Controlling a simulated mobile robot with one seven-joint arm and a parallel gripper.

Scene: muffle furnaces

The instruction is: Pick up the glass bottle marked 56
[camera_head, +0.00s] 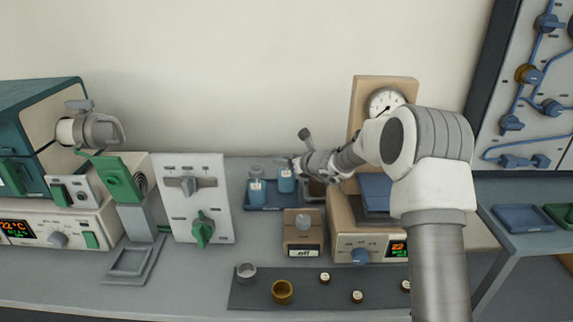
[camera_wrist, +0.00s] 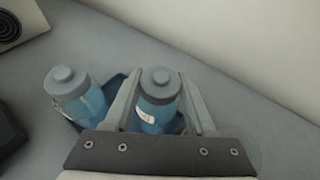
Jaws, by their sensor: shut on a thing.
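Two glass bottles with blue contents and grey caps stand side by side on a blue tray (camera_head: 262,208) at the back of the bench. The right bottle (camera_head: 286,180) is between the fingers of my gripper (camera_wrist: 160,105), which is shut on it; it also shows in the wrist view (camera_wrist: 158,88). The left bottle (camera_head: 256,187) stands free beside it and shows in the wrist view (camera_wrist: 76,90). Both bottles carry white labels, but the numbers are too small to read, so I cannot tell which is marked 56. I cannot tell whether the held bottle is off the tray.
A white panel with a green knob (camera_head: 203,229) stands left of the tray. A beige device with a gauge (camera_head: 386,101) stands behind my arm at right. A small box (camera_head: 303,235) is in front. A dark mat (camera_head: 250,294) holds small jars.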

